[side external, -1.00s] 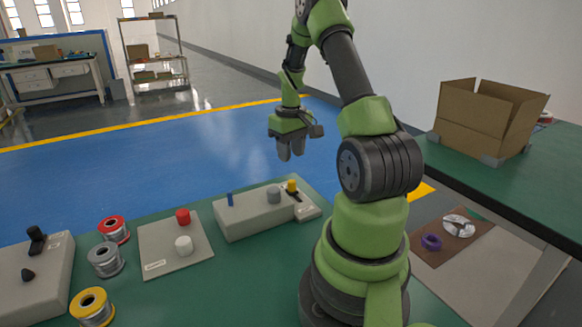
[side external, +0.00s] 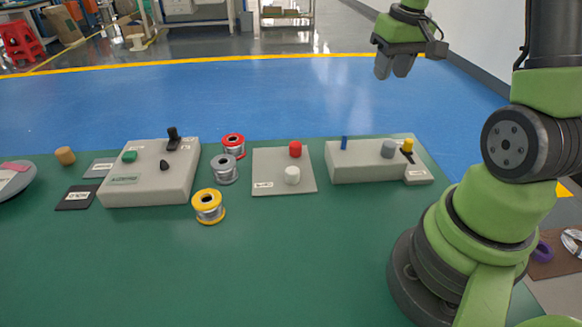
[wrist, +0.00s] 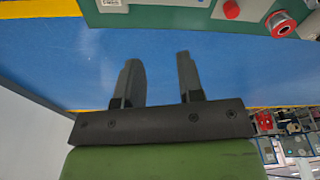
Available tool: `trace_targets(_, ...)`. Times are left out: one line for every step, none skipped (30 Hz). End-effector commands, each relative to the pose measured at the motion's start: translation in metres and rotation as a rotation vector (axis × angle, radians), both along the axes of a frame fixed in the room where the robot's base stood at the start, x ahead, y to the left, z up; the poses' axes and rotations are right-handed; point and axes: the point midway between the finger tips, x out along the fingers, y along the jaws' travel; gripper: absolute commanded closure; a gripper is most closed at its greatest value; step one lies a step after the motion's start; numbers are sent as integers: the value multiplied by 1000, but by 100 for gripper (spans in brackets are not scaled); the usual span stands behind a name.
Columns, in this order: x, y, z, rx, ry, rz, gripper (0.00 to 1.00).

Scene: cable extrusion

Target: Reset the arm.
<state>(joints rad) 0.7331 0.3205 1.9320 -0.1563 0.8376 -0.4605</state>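My gripper (side external: 394,67) hangs high at the upper right of the side view, above the blue floor behind the table and clear of everything on it. In the wrist view my gripper (wrist: 159,78) has its two dark fingers apart, with only blue floor between them. It is empty. My green and black arm stands on the right side of the green table (side external: 300,260). In the wrist view the table's edge, a red knob (wrist: 232,9) and a red-flanged spool (wrist: 281,24) show at the top right.
A grey control box (side external: 365,168) with blue, grey and yellow knobs is nearest the arm. A plate (side external: 268,170) has red and white knobs. Red, grey and yellow spools (side external: 208,206) and another control box (side external: 150,188) stand further left. The table front is clear.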

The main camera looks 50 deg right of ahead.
Motion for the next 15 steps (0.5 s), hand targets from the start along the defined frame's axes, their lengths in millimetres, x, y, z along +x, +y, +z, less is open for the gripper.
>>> trace_targets(5, 25, 20, -15, -46, 25, 65)
trace_targets(6, 39, 29, -17, -70, 34, 65)
trace_targets(6, 57, 40, -18, -102, 46, 65)
trace_targets(5, 71, 48, -17, -127, 55, 65)
trace_targets(3, 84, 56, -14, -153, 62, 65)
trace_targets(-1, 102, 64, -8, -186, 75, 65)
trace_targets(-5, 115, 70, -3, -212, 86, 65)
trace_targets(-10, 127, 76, 5, -237, 96, 65)
trace_targets(-17, 143, 82, 18, -271, 110, 65)
trace_targets(-23, 154, 86, 29, -296, 121, 65)
trace_targets(-30, 165, 89, 41, -319, 131, 65)
trace_targets(-38, 177, 92, 60, -349, 143, 65)
trace_targets(-45, 186, 94, 74, -369, 153, 65)
trace_targets(-51, 193, 95, 88, -387, 162, 65)
trace_targets(-59, 202, 96, 107, -409, 173, 65)
